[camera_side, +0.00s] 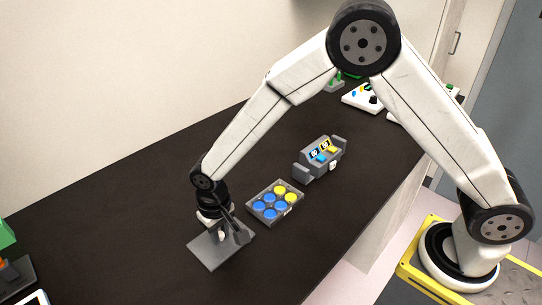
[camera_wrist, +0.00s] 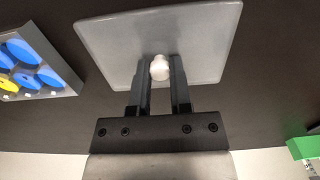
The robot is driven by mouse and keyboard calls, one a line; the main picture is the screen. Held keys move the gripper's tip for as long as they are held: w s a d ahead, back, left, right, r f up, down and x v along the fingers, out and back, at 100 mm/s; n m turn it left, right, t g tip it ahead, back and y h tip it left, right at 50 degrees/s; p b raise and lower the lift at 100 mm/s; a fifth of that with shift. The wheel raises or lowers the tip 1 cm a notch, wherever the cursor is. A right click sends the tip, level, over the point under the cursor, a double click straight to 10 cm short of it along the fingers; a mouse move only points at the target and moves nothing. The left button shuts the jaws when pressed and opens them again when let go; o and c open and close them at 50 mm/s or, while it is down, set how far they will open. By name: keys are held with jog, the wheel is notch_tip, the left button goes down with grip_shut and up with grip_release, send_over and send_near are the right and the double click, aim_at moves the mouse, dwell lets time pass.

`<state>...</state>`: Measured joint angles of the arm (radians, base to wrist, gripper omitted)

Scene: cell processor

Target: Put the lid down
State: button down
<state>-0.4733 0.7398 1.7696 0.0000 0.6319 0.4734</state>
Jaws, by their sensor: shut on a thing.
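The lid (camera_side: 207,255) is a flat grey square plate with a small round white knob in its middle. In the wrist view the lid (camera_wrist: 205,35) fills the upper middle. My gripper (camera_wrist: 160,75) is shut on the white knob (camera_wrist: 160,67), with one finger on each side of it. In the side view my gripper (camera_side: 226,235) points down over the lid at the left of the tray. I cannot tell whether the lid touches the table or hangs just above it.
A grey tray (camera_side: 252,210) with blue and yellow round pieces stands right beside the lid. A grey device (camera_side: 311,171) with small displays stands behind it. A green object (camera_side: 6,234) is at the far left. The dark table (camera_side: 130,220) is clear left of the lid.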

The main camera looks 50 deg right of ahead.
aim_at(221, 233)
jog(key=c, duration=0.5)
grip_release()
jog(key=shift+c, duration=0.2)
jog(key=shift+r, duration=0.15)
notch_tip(221, 233, up, 12)
jog(key=shift+d, duration=0.1)
dwell(0.4)
jog(key=s+d+f+t, duration=0.1)
jog(key=s+d, duration=0.5)
jog(key=d, duration=0.4)
jog(key=s+d+f+t, duration=0.1)
jog(key=s+d, duration=0.6)
jog(key=d, duration=0.3)
jog(key=shift+d+f+t, duration=0.3)
jog(key=shift+d+f, duration=0.1)
